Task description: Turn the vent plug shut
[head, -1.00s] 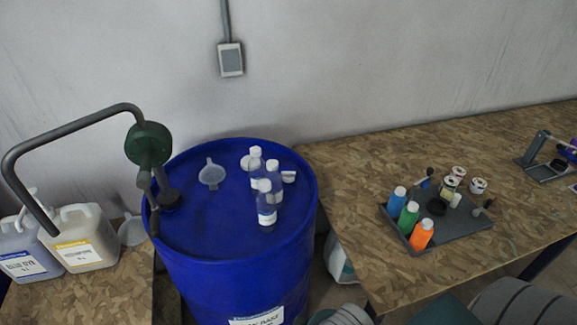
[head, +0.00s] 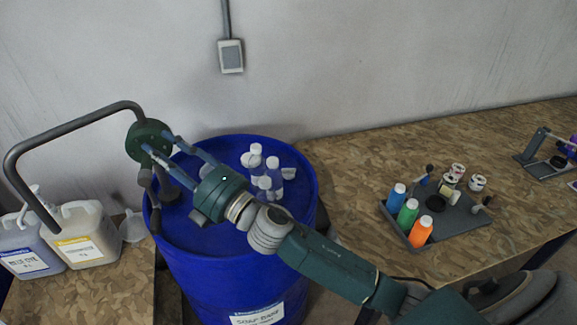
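The blue drum (head: 300,215) stands between the two benches. I cannot clearly make out the vent plug; a small white piece (head: 288,173) on the right of the drum top may be it, but it is too small to tell. A dark green round pump head (head: 143,133) with a bent grey pipe stands at the drum's left edge. My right gripper (head: 158,142) reaches left over the drum, fingers spread and empty. Its fingertips appear beside or in front of the pump head; contact is unclear. My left gripper is out of view.
Jugs (head: 88,238) stand on the left bench. A grey tray (head: 462,229) with coloured bottles is on the right bench (head: 350,160).

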